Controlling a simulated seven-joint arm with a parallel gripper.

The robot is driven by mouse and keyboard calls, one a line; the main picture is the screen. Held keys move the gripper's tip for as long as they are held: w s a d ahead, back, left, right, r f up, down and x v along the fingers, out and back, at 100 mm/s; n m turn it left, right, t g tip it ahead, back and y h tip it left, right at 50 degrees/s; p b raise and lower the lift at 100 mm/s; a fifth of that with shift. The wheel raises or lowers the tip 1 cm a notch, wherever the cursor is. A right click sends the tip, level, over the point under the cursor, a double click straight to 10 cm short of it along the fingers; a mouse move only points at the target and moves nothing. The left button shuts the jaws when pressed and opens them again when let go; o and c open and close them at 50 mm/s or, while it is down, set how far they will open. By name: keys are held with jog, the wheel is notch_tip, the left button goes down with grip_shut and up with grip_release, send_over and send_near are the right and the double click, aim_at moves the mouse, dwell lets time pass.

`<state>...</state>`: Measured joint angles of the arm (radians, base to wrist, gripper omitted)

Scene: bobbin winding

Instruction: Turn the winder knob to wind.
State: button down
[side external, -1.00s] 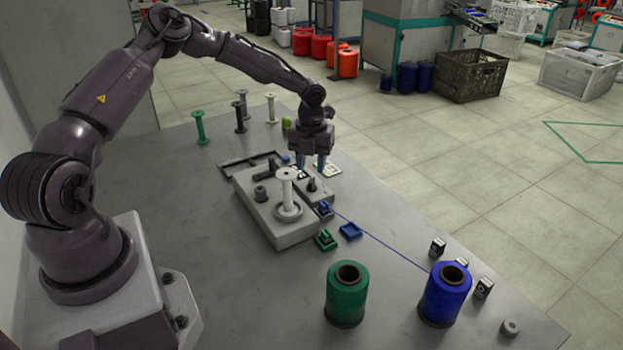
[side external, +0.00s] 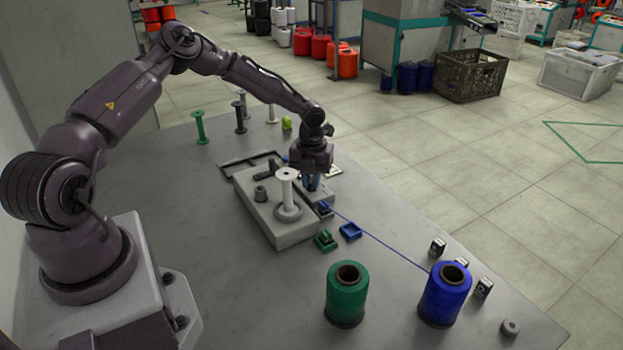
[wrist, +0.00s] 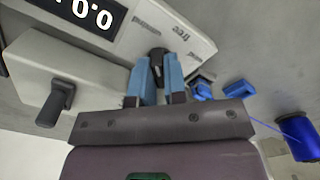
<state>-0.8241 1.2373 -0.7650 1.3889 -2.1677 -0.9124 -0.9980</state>
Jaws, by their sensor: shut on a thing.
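The winder (side external: 262,215) is a grey block with a lower grey box at its right side. A white bobbin (side external: 287,188) stands upright on the winder. My gripper (side external: 312,184) is down over the box, its blue fingers pointing downward. In the wrist view the fingers (wrist: 157,82) are closed on the sides of the dark winder knob (wrist: 158,57). The knob is mostly hidden by my gripper in the side view. A blue thread (side external: 380,240) runs from the blue spool (side external: 445,293) to a small blue guide (side external: 325,208) beside the winder. No blue winding shows on the bobbin.
A dark lever (wrist: 56,102) stands on the winder. Several empty bobbins (side external: 240,118) stand at the back. The front left table is clear.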

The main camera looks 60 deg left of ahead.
jog(key=shift+m, duration=0.3)
jog(key=m, duration=0.8)
jog(key=shift+m, duration=0.4)
jog(key=m, duration=0.4)
jog(key=shift+m, duration=2.2)
jog(key=c, duration=1.2)
grip_release()
jog(key=shift+o, duration=0.2)
jog(key=shift+r, duration=0.1)
